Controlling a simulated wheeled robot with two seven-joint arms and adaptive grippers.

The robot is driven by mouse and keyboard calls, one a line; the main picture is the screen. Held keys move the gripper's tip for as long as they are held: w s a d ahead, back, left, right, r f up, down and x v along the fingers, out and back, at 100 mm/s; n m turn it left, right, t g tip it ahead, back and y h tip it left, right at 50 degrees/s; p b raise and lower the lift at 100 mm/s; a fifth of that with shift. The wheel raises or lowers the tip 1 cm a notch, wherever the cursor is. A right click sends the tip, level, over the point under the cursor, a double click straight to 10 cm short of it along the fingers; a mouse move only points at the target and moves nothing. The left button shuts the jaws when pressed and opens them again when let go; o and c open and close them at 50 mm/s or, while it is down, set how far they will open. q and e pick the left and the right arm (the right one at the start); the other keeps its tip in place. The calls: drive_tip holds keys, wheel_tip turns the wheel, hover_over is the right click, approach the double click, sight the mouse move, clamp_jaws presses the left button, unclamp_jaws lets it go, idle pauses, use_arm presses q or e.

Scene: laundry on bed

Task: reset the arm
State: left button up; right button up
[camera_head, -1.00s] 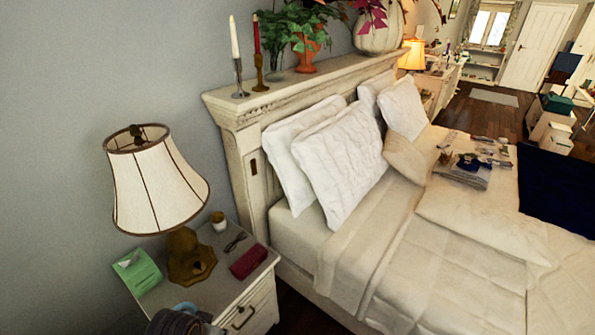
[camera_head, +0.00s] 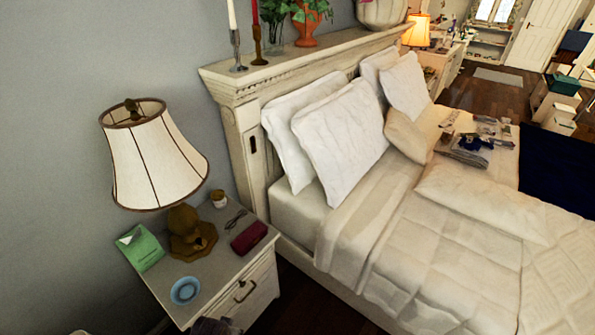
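Neither of my grippers can be made out in the head view. A small dark shape is cut off at the bottom edge, in front of the nightstand (camera_head: 218,270), and a pale sliver shows at the bottom left. I cannot tell whether these are parts of my arms. No held object is visible.
On the nightstand are a lamp (camera_head: 155,170), a green box (camera_head: 140,248), a blue bowl (camera_head: 185,290), a dark red case (camera_head: 249,237), glasses and a small cup. The bed (camera_head: 430,270) stands right, with pillows (camera_head: 341,140) and folded clothes (camera_head: 466,152). Dark floor separates nightstand and bed.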

use_arm(q)
drive_tip(key=s+a+f+b, duration=0.1)
drive_tip(key=s+a+f, duration=0.1)
drive_tip(key=s+f, duration=1)
drive_tip(key=s+a+f+g+b, duration=0.1)
drive_tip(key=s+a+f, duration=0.1)
drive_tip(key=s+f, duration=1.1)
wheel_tip(320, 180, down, 5)
drive_tip(key=shift+a+f+g, duration=0.1)
drive_tip(key=shift+a+g, duration=0.1)
drive_tip(key=shift+g, duration=0.1)
drive_tip(key=shift+c, duration=0.4)
